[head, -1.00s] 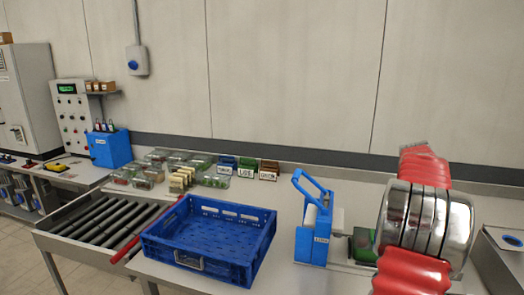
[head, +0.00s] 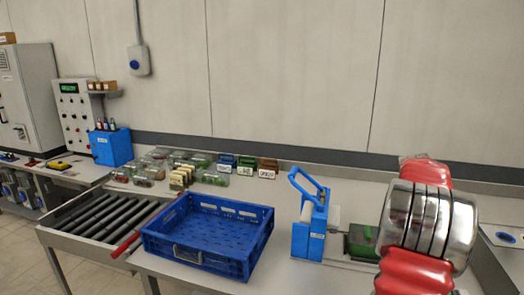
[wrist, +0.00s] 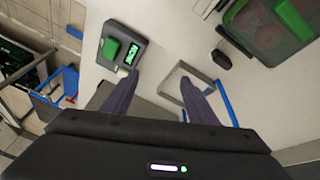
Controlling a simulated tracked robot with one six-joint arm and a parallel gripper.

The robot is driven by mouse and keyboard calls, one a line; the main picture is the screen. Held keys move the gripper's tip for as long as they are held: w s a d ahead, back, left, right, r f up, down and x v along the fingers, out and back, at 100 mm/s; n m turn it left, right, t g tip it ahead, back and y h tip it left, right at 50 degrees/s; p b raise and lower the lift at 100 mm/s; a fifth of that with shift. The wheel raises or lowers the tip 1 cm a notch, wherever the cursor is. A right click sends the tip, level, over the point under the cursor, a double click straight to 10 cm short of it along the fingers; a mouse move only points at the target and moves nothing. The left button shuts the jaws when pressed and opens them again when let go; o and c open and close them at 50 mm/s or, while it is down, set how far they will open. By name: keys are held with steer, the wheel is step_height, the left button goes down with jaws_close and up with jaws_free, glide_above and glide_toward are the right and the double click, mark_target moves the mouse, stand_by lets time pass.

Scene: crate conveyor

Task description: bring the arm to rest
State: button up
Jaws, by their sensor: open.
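My arm, with red and silver links, stands at the right of the head view; its gripper is out of sight there. In the wrist view my gripper (wrist: 159,78) is open, its two dark fingers apart with nothing between them. Below the fingers lie the pale worktop and a grey frame (wrist: 206,92). A grey device with a green pad and lit display (wrist: 121,47) lies beyond the left fingertip, apart from it.
An empty blue crate (head: 200,250) sits on the table beside the roller conveyor (head: 97,216). A blue upright device (head: 309,232) stands between crate and arm. Several clear packs (head: 215,178) and small labelled bins (head: 246,167) lie behind. A green-lidded tray (wrist: 262,30) shows in the wrist view.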

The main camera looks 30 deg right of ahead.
steer(key=w+a+r+n+t, duration=0.1)
steer(key=w+a+n, duration=0.3)
steer(key=a, duration=0.6)
steer(key=w+a+n+t, duration=0.1)
steer(key=w+a+n, duration=0.3)
steer(key=a, duration=0.6)
steer(key=w+a+r+n+t, duration=0.1)
steer(key=w+a+n, duration=0.3)
steer(key=a, duration=0.5)
steer(key=s+a+r+n+t+y, duration=0.1)
steer(key=a+n, duration=0.4)
steer(key=a, duration=1.1)
steer(key=s+a+r+n+t+y, duration=0.1)
steer(key=s+a+n+t, duration=0.3)
steer(key=a, duration=1.3)
steer(key=r+n, duration=0.1)
steer(key=n, duration=0.1)
steer(key=shift+s+r+n, duration=0.15)
steer(key=shift+r+n, duration=0.05)
steer(key=shift+n, duration=0.1)
